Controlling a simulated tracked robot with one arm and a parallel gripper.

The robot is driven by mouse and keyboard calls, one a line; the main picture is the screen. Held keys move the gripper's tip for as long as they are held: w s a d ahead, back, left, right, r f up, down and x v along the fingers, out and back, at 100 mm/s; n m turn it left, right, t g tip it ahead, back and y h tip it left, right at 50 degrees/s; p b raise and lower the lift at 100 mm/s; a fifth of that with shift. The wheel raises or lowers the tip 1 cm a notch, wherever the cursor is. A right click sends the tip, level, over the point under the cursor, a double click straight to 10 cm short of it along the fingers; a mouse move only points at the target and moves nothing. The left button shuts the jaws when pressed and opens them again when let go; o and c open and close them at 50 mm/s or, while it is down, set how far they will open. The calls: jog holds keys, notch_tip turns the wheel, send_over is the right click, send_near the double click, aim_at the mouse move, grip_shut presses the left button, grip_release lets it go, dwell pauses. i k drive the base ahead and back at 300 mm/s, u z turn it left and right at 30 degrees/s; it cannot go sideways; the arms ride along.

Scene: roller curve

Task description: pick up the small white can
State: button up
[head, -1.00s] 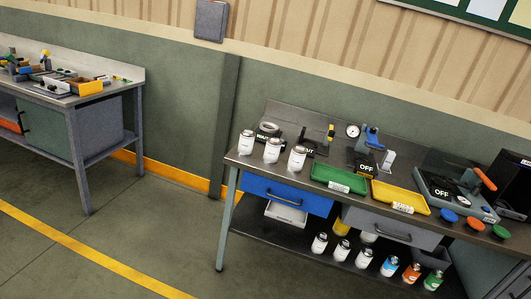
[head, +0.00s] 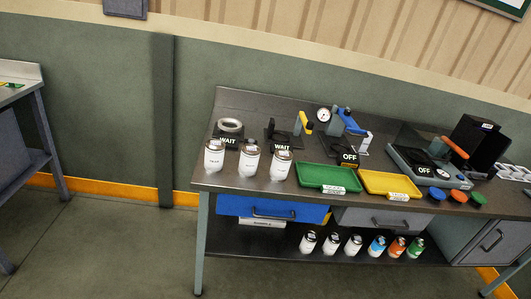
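Three white cans stand upright in a row at the left of the steel workbench top: a left one (head: 214,160), a middle one (head: 249,162) and a right one (head: 281,166). Three smaller-looking white cans stand on the bench's lower shelf: a left one (head: 308,243), a middle one (head: 331,245) and a right one (head: 353,246). The labels are too small to read surely. I cannot tell which can is the small white one meant. My gripper is not in view.
The workbench (head: 240,107) also bears a green tray (head: 325,177), a yellow tray (head: 385,184) and several fixtures. Blue (head: 377,247), orange (head: 397,248) and green (head: 415,248) cans stand on the shelf. A blue drawer (head: 265,208) hangs above it. The floor (head: 110,245) at left is clear.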

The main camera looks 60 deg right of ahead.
aim_at(251, 153)
jog(key=z, duration=0.5)
jog(key=i, duration=1.2)
jog(key=z, duration=1.3)
jog(key=i, duration=0.7)
jog(key=z, duration=0.45)
jog(key=k, duration=0.75)
jog(key=z, duration=0.25)
jog(key=i, duration=0.75)
jog(key=u, duration=0.15)
